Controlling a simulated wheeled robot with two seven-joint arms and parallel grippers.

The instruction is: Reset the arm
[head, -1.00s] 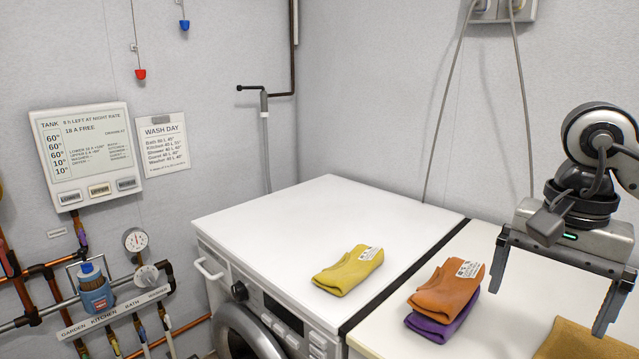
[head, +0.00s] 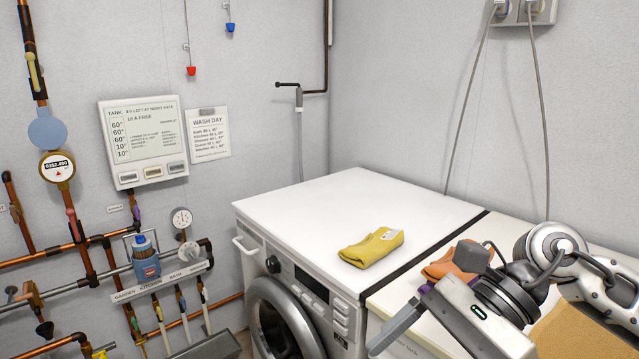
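My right gripper (head: 468,318) comes in from the right over the right-hand worktop, tilted, with one grey finger (head: 396,328) pointing down and left. The other finger does not show, so its opening cannot be told. I see nothing held in it. An orange folded cloth (head: 447,264) lies behind the gripper and is partly covered by it. A bit of the purple cloth (head: 423,289) shows beside it. A yellow folded cloth (head: 371,247) lies on the white washing machine (head: 340,205), clear of the gripper. My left gripper is not in view.
A tan cloth or mat (head: 580,335) lies on the worktop at lower right, partly under my arm. Pipes with a round meter (head: 57,168), a blue-capped bottle (head: 145,258) and a tank panel (head: 143,142) are on the left wall. The washing machine's back top is clear.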

